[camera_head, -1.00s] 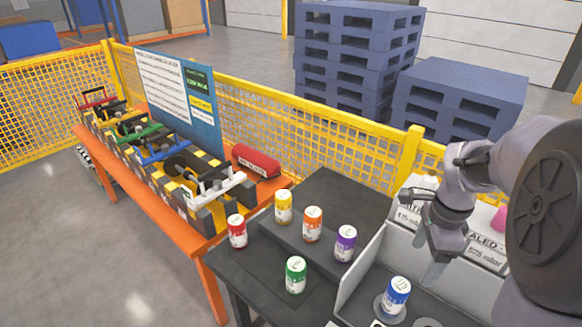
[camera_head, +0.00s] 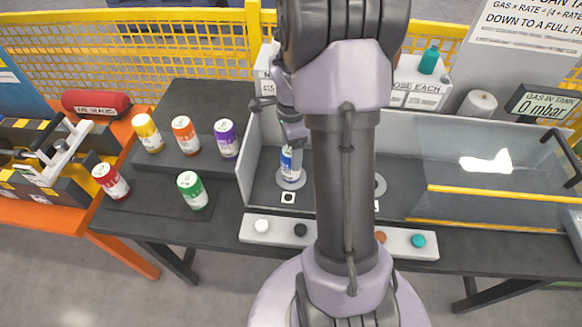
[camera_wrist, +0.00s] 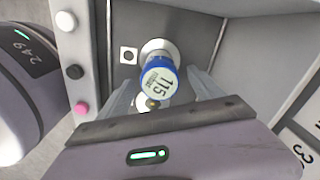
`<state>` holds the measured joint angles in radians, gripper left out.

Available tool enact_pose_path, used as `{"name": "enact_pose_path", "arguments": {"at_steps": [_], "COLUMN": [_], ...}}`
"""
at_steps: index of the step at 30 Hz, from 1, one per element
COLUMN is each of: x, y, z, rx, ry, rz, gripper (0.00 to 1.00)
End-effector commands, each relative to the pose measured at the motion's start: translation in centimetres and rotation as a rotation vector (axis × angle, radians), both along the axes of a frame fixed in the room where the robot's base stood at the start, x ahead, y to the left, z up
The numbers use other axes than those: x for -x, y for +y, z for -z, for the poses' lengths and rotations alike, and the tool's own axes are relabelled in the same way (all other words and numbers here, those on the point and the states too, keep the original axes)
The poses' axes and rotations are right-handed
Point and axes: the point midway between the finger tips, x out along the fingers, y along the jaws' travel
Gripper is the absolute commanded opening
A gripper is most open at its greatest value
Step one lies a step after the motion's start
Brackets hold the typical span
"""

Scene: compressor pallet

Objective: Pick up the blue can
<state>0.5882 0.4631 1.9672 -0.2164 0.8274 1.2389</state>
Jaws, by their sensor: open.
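The blue can (camera_head: 286,162) stands upright on a round grey disc (camera_head: 291,181) in the left part of the walled bench area. In the wrist view the blue can (camera_wrist: 157,78) shows its blue rim and a top marked "115". My gripper (camera_wrist: 158,84) is open, with one finger on each side of the can in that view. Whether the fingers touch it or reach its depth, I cannot tell. In the head view my gripper (camera_head: 293,142) is just above and against the can, partly covering it, and my arm hides the area to its right.
Yellow (camera_head: 147,133), orange (camera_head: 186,135), purple (camera_head: 226,139), red (camera_head: 110,181) and green (camera_head: 193,190) cans stand to the left, beyond a low grey wall (camera_head: 246,160). A button strip (camera_head: 270,230) runs in front. A clear-walled tank (camera_head: 490,175) is at right.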

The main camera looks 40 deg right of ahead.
Motion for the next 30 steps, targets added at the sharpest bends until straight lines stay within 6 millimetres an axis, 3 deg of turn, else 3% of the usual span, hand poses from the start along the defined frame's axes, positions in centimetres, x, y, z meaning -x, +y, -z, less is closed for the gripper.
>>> {"name": "enact_pose_path", "arguments": {"at_steps": [1, 4, 11, 22, 30], "x": [0.1, 0.1, 0.0, 0.1, 0.0], "y": [0.1, 0.1, 0.1, 0.0, 0.0], "z": [1.7, 3.6, 3.7, 3.7, 3.6], "rx": [-0.001, -0.002, 0.000, 0.000, 0.000], "ry": [0.003, 0.001, 0.000, 0.000, -0.001], "rz": [0.000, 0.000, 0.000, 0.000, 0.000], "gripper": [0.76, 0.76, 0.76, 0.03, 0.00]}}
